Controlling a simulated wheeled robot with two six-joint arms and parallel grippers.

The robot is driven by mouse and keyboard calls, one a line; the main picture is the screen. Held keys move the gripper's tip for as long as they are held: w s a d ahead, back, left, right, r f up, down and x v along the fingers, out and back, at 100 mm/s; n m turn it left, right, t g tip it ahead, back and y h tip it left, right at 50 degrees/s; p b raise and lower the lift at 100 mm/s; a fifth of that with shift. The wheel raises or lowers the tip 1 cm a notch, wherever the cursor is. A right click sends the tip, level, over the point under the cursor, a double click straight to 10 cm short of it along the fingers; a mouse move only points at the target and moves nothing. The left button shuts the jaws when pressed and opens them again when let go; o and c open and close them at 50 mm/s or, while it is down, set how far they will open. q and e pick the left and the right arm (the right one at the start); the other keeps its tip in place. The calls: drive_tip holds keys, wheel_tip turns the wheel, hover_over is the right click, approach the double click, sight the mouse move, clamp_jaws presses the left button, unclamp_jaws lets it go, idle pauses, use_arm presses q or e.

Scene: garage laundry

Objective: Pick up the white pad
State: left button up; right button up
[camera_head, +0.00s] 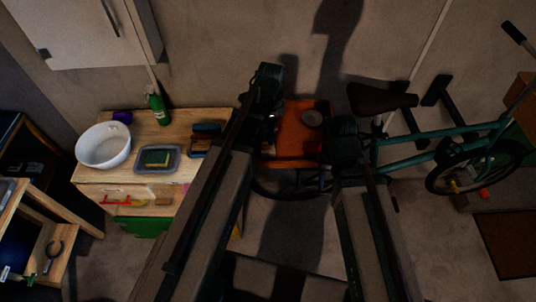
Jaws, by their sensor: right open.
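I cannot single out a white pad for certain. A small pale patch (186,188) shows at the right of the drawer front, too small to identify. My right gripper (342,133) is open, in front of the orange surface, well right of the bench. My left arm reaches up past the bench's right end; its dark end (267,82) is in shadow and its jaws cannot be made out.
The wooden bench (185,123) also bears a white bowl (104,146), a green bottle (157,106) and dark brushes (205,138). An orange surface (294,137) with a round grey object stands behind my arms. A teal bicycle (433,153) is at right. A white cabinet (80,35) hangs above left.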

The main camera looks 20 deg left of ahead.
sight(268, 148)
use_arm(q)
wheel_tip(268, 148, down, 3)
drive_tip(key=shift+f+b, duration=0.15)
drive_tip(key=shift+b, duration=1)
drive_tip(key=f+b, duration=0.5)
drive_tip(key=shift+a+f, duration=0.15)
drive_tip(key=shift+a, duration=0.2)
clamp_jaws()
